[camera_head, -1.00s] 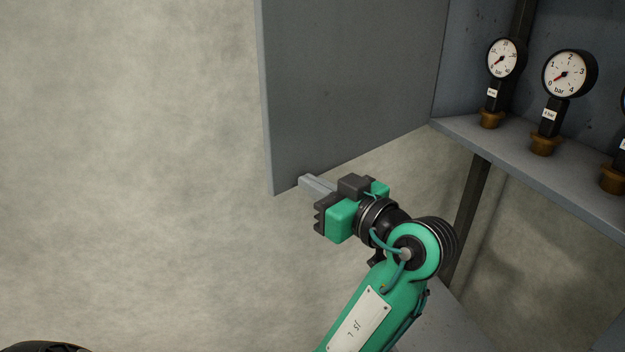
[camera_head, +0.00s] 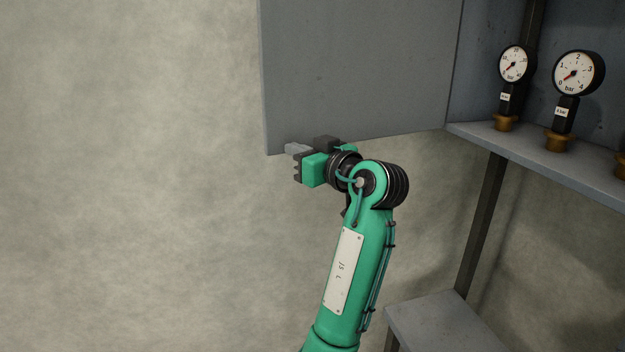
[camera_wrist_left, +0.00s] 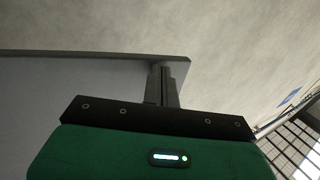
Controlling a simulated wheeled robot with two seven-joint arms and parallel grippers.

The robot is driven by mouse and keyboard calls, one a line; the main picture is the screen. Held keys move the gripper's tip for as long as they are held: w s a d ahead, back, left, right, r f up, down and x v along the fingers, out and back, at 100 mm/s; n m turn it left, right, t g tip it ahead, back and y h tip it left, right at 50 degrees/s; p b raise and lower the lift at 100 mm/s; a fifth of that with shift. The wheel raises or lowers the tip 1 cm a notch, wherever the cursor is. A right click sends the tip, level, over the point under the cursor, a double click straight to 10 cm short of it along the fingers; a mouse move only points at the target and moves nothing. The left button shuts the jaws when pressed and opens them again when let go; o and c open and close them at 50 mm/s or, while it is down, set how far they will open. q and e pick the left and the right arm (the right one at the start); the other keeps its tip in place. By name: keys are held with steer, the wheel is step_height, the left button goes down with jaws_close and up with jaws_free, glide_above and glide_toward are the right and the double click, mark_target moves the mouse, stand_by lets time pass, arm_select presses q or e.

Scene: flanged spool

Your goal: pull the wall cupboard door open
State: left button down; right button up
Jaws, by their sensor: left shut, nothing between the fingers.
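The wall cupboard door (camera_head: 360,70) is a flat grey panel. It stands swung wide open to the left of the shelves, hinged along its right edge. My left gripper (camera_head: 296,148) is at the door's lower edge, near its free left corner. Its grey fingers are shut with nothing between them. In the left wrist view the closed fingers (camera_wrist_left: 161,85) lie across the door's edge, with the door panel (camera_wrist_left: 70,85) to their left. Whether the fingers touch the door I cannot tell. No handle shows. My right gripper is not in view.
Pressure gauges (camera_head: 578,74) with brass bases stand on the cupboard shelf (camera_head: 545,160) at the right. A dark upright post (camera_head: 482,225) and a lower grey surface (camera_head: 440,318) lie below. The mottled wall (camera_head: 130,180) to the left of the door is bare.

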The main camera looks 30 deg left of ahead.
arm_select(q)
steer(key=w+a+b, duration=0.2)
steer(key=w+a, duration=0.4)
steer(key=a, duration=0.3)
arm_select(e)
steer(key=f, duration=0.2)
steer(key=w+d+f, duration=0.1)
arm_select(q)
steer(key=shift+f, duration=0.1)
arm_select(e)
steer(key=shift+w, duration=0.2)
arm_select(q)
steer(key=shift+a+f, duration=0.1)
steer(key=shift+f, duration=0.05)
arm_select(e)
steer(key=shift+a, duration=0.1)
